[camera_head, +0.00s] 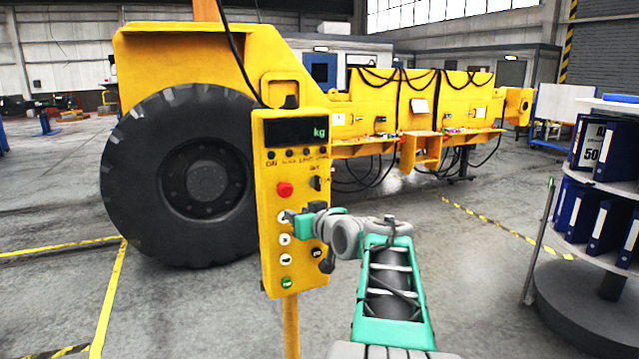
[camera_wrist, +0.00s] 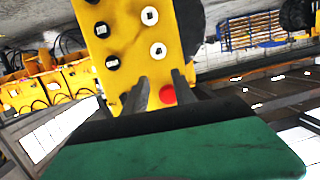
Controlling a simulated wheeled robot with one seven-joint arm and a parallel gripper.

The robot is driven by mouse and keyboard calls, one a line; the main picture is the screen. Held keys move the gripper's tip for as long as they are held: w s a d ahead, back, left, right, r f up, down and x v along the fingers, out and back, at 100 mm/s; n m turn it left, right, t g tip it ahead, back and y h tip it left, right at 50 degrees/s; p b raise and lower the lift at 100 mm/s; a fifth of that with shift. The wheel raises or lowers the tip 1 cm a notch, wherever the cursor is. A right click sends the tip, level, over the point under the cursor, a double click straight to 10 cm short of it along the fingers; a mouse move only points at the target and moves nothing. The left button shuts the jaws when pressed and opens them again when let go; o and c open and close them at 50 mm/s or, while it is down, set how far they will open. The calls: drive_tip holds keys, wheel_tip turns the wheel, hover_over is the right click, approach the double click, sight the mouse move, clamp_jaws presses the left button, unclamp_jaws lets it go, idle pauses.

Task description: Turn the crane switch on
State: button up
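The crane control box (camera_head: 291,200) is a yellow upright panel on a post. A dark display on it shows green "kg". A small black switch (camera_head: 316,183) sits to the right of a red button (camera_head: 284,189); its setting is too small to tell. My gripper (camera_head: 302,215) is in front of the panel, just below the switch and red button. In the wrist view the panel appears upside down. The gripper's two fingers (camera_wrist: 160,82) stand apart with nothing between them, the red button (camera_wrist: 167,94) showing behind the gap. The switch is not clearly visible there, perhaps behind the left finger.
White and black buttons (camera_head: 285,240) and a green button (camera_head: 286,283) sit lower on the panel. A large black tyre (camera_head: 130,180) on a yellow vehicle stands behind it. A round shelf with blue binders (camera_head: 594,230) is at the right. The floor between is clear.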

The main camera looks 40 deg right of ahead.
drive_tip(key=t+h, duration=0.2)
approach(320, 179)
drive_tip(key=w, duration=0.2)
drive_tip(key=shift+m, duration=0.3)
drive_tip(key=p+x, duration=0.1)
drive_tip(key=x, duration=0.2)
drive_tip(key=p+x, duration=0.1)
drive_tip(key=x, duration=0.2)
drive_tip(key=shift+w+d, duration=0.2)
drive_tip(key=shift+d, duration=0.15)
drive_tip(key=shift+w+d+p, duration=0.15)
drive_tip(key=shift+w+p, duration=0.2)
drive_tip(key=shift+w, duration=0.2)
drive_tip(key=shift+c, duration=0.5)
clamp_jaws()
